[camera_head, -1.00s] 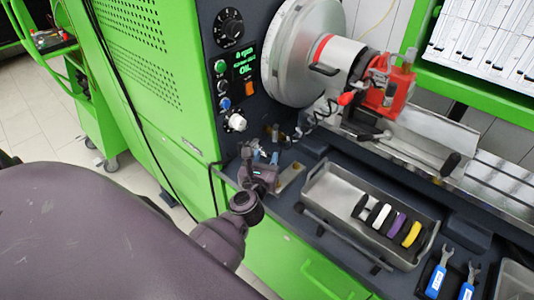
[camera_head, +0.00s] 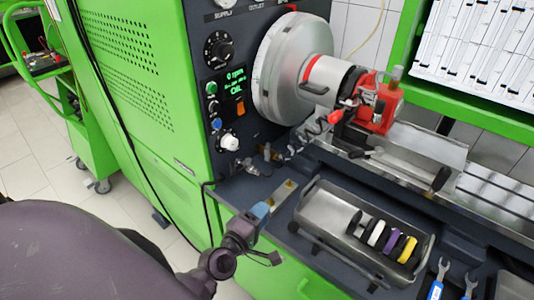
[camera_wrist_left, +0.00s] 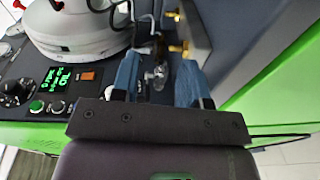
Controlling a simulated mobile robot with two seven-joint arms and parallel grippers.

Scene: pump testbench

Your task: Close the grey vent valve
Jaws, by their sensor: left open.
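My right gripper is not in view.
A control panel (camera_head: 226,103) with a white knob (camera_head: 229,141) rises behind. A grey tray (camera_head: 325,207) holds several coloured rings. A large metal disc (camera_head: 290,68) stands above. Black cable hangs at the left.

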